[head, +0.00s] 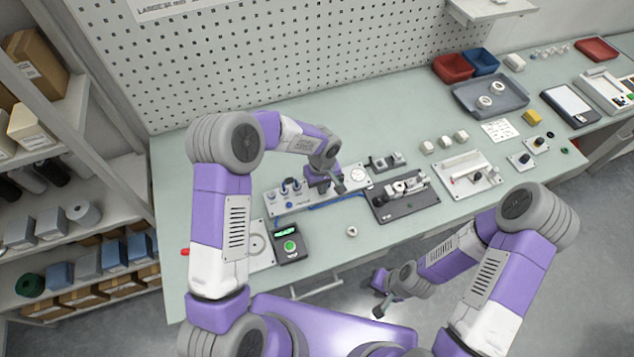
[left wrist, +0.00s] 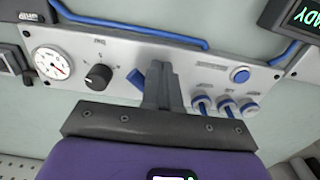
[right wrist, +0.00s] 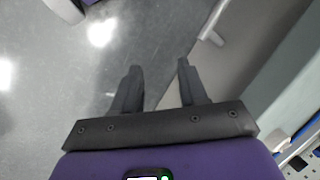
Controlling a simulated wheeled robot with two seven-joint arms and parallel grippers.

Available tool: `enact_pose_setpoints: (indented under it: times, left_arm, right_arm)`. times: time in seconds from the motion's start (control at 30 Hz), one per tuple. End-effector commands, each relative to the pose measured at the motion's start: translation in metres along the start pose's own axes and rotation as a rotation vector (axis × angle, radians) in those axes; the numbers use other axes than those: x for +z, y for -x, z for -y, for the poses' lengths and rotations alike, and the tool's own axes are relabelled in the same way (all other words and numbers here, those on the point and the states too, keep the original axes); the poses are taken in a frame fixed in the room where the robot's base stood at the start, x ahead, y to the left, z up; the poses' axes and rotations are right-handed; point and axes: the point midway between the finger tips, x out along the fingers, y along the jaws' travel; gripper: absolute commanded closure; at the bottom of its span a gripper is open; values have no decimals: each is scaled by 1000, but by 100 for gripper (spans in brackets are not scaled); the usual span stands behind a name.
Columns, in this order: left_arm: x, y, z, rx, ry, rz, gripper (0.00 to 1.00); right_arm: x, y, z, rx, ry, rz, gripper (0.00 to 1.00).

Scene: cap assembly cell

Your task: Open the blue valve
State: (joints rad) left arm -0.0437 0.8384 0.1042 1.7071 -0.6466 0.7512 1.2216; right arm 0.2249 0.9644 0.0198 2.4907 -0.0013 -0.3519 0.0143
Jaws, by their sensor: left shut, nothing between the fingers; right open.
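The grey valve panel (head: 276,209) lies on the bench; it also shows in the left wrist view (left wrist: 120,50). In the left wrist view, a blue handle (left wrist: 137,78), apparently the blue valve, shows just left of my left gripper's fingers, which hide part of it. I cannot tell whether they touch it. My left gripper (left wrist: 160,68) is shut and empty over the panel; it also shows in the head view (head: 339,187). My right gripper (head: 380,306) is open and empty, off the bench's front edge above the floor; its spread fingers show in the right wrist view (right wrist: 158,68).
The panel also carries a gauge (left wrist: 51,62), a black knob (left wrist: 98,76), several blue-sleeved switches (left wrist: 202,104) and a blue button (left wrist: 240,75). A box with a green display (head: 288,243) stands in front. A dark fixture plate (head: 404,206) lies to the right.

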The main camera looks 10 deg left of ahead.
Motion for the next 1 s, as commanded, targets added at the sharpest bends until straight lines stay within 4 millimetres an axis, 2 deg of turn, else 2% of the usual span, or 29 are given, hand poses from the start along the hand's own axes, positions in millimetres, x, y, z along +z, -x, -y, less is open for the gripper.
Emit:
enact_pose_setpoints:
  times: [1.0]
  left_arm:
    - [-9,0,-18,0,1,-1,100]
  right_arm:
    - [0,-8,-3,0,0,0,57]
